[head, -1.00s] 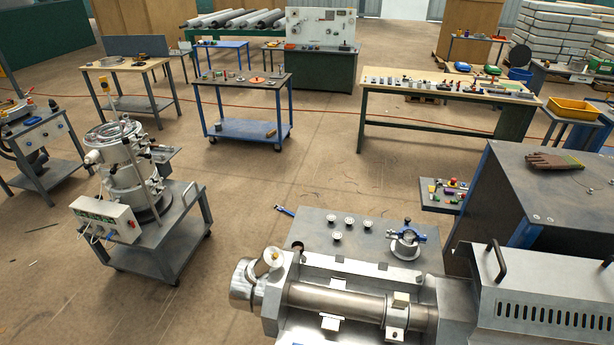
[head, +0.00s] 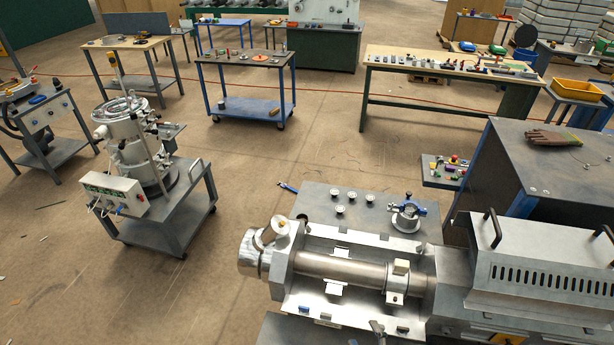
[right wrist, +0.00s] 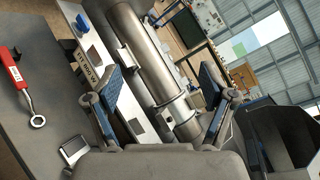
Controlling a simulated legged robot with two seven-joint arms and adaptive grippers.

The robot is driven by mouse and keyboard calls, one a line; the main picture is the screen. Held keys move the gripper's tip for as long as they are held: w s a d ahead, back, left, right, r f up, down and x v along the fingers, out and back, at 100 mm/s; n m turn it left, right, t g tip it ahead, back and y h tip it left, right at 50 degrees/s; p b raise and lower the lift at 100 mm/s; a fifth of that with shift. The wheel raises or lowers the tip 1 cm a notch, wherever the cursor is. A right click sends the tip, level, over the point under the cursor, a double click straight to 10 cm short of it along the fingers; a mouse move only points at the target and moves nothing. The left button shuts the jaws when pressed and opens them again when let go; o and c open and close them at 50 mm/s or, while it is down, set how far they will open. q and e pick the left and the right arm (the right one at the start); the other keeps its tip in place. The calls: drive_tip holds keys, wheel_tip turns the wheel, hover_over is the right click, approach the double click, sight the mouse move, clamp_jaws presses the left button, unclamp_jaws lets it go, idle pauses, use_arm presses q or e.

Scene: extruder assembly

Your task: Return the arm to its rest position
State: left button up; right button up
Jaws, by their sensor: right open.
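My right gripper (right wrist: 160,75) is open and empty in the right wrist view, its two blue-padded fingers wide apart. The steel extruder barrel (right wrist: 145,55) runs behind and between the fingers. I cannot tell how far the fingers are from it. My left gripper is in neither view.
A red-handled wrench (right wrist: 28,90) lies on a grey surface at the left of the right wrist view. In the head view a steel plate (head: 360,222) with several round parts adjoins the extruder. A grey cart (head: 170,215) stands left. Open floor (head: 215,275) lies between them.

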drive_tip(key=s+a+f+n+g, duration=0.5)
drive_tip(key=s+n+g, duration=0.25)
drive_tip(key=n, duration=0.85)
drive_tip(key=s+d+f+n+g+h, duration=0.3)
drive_tip(key=s+d+n+g+h, duration=0.2)
drive_tip(key=s+d+n, duration=0.4)
wheel_tip(320, 180, down, 27)
drive_tip(key=d+m+g, duration=0.1)
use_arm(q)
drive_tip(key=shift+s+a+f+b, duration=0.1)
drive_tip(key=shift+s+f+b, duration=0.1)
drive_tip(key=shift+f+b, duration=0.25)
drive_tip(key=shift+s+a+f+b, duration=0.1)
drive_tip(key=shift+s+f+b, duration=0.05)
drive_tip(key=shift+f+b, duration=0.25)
use_arm(e)
drive_tip(key=s+d+f, duration=0.1)
drive_tip(key=s+f, duration=0.7)
drive_tip(key=s, duration=0.1)
drive_tip(key=s+d+f+g, duration=0.1)
drive_tip(key=s+d+f, duration=0.1)
drive_tip(key=s+f, duration=0.6)
drive_tip(key=shift+s+d+f+h, duration=0.25)
drive_tip(key=shift+s+f+h, duration=0.1)
drive_tip(key=shift+s+h, duration=0.05)
